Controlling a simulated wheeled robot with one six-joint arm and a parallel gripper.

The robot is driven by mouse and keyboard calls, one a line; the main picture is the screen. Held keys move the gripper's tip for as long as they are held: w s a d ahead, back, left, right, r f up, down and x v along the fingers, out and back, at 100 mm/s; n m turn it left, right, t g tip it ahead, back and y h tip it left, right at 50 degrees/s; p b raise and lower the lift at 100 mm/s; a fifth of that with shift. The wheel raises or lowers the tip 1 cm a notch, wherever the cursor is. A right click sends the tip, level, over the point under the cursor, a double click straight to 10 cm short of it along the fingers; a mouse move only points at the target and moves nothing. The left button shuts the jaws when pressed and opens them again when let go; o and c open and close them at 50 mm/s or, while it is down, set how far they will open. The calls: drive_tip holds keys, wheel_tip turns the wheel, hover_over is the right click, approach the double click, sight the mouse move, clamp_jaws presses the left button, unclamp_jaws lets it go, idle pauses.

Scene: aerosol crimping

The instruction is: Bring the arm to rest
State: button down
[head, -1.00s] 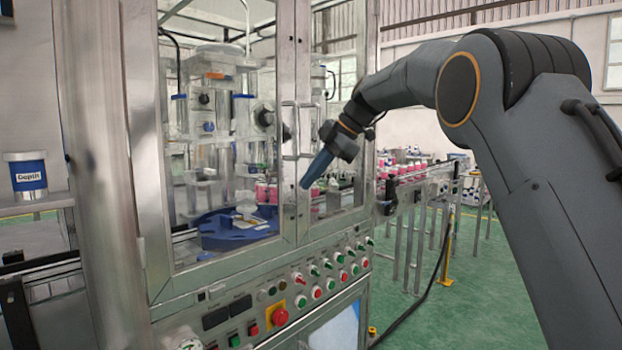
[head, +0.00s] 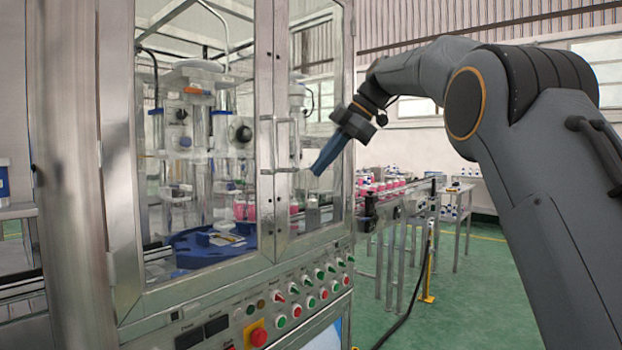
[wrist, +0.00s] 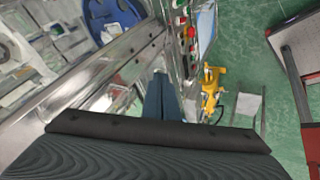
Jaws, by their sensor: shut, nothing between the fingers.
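My gripper (head: 318,172) is shut and empty, its blue fingers together and pointing down and to the left. In the head view it hangs in the air before the glass doors of the crimping machine (head: 180,300). In the wrist view the shut blue fingers (wrist: 162,80) show at the middle, above the machine's front edge and the floor. My arm comes in from the right of the head view, bent high at the elbow.
The machine's doors with upright handles (head: 280,145) are shut. Inside is a blue rotary plate (head: 200,255). A button panel (head: 290,305) runs below. A conveyor (head: 400,205) with pink cans leads off to the right. Green floor (head: 480,290) lies open.

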drive_tip(key=s+d+f+m+h+p, duration=0.1)
drive_tip(key=s+d+f+m, duration=0.3)
drive_tip(key=f, duration=0.3)
drive_tip(key=s+d+f+m+h+p, duration=0.1)
drive_tip(key=s+d+f+m+h, duration=0.1)
drive_tip(key=s+d+f+m, duration=0.25)
drive_tip(key=s+d+f+m+h, duration=0.1)
drive_tip(key=s+d+f+m, duration=0.15)
drive_tip(key=f+m, duration=0.45)
drive_tip(key=s+d+f+m+h+p, duration=0.1)
drive_tip(key=s+d+f+m, duration=0.2)
drive_tip(key=s+f, duration=0.3)
drive_tip(key=s+d+f+m+h, duration=0.1)
drive_tip(key=s+d+f+m, duration=0.2)
drive_tip(key=s, duration=0.9)
drive_tip(key=s+d+f+m+g+h+p, duration=0.1)
drive_tip(key=s+d+f+m, duration=0.2)
drive_tip(key=s+f, duration=0.6)
drive_tip(key=shift+s+d+f+p, duration=0.2)
drive_tip(key=shift+d+f+p, duration=0.15)
drive_tip(key=shift+d, duration=0.35)
drive_tip(key=shift+m, duration=0.25)
